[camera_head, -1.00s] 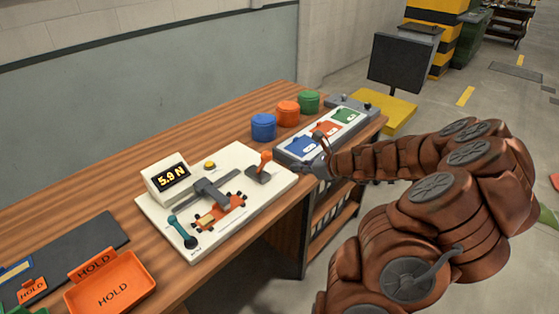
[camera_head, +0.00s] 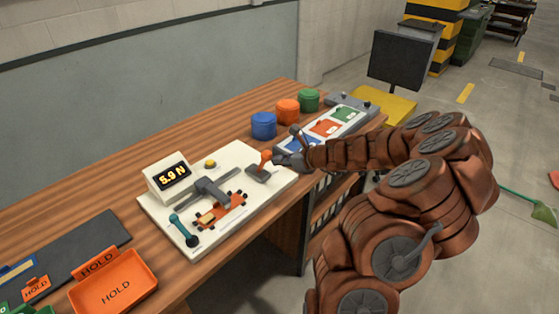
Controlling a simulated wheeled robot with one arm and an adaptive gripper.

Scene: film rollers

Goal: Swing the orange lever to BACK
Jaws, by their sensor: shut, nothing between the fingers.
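The orange lever (camera_head: 266,157) stands on a dark base (camera_head: 259,174) at the right end of the white fixture board (camera_head: 226,158). It looks roughly upright, with a slight tilt that I cannot judge exactly. My gripper (camera_head: 277,159) is shut and empty, close to the right side of the lever. I cannot tell whether it touches the lever. No BACK marking is readable in this view.
A readout (camera_head: 172,177) shows 5.9 N. A teal-handled lever (camera_head: 184,231) and an orange carriage (camera_head: 220,212) share the board. Blue (camera_head: 264,126), orange (camera_head: 288,112) and green (camera_head: 308,101) tubs stand behind. An orange HOLD tray (camera_head: 113,295) lies front left.

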